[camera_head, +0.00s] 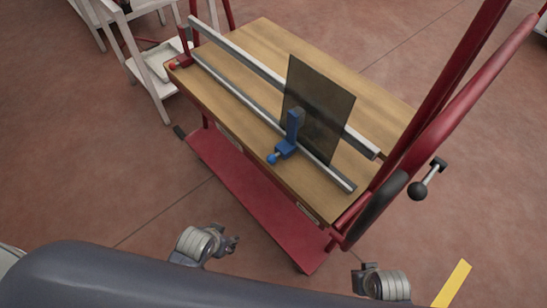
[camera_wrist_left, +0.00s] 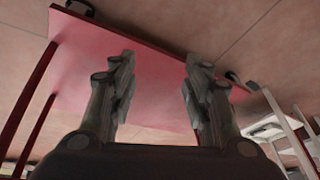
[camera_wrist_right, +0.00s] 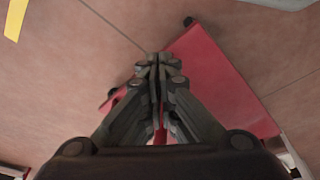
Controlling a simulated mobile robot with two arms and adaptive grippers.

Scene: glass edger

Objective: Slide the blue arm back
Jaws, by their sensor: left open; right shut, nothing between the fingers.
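The blue arm (camera_head: 289,137) stands on the front metal rail (camera_head: 255,111) of the wooden-topped cart, toward its right end. It has a round blue knob (camera_head: 273,158) at its front and stands against a dark glass pane (camera_head: 316,108). The pane is upright and hides part of the rear rail. My left gripper (camera_head: 234,242) is open and empty, in front of the cart and below its top; its spread fingers show in the left wrist view (camera_wrist_left: 158,80). My right gripper (camera_wrist_right: 158,68) is shut and empty; in the head view only its wrist shows clearly. Neither touches the arm.
The wooden top (camera_head: 378,107) is mostly bare behind the rails. A red lower shelf (camera_head: 245,195) juts out at the front. A thick red frame bar (camera_head: 468,100) rises at the right, with a black knob (camera_head: 418,190). A pale rack (camera_head: 147,70) stands at the left.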

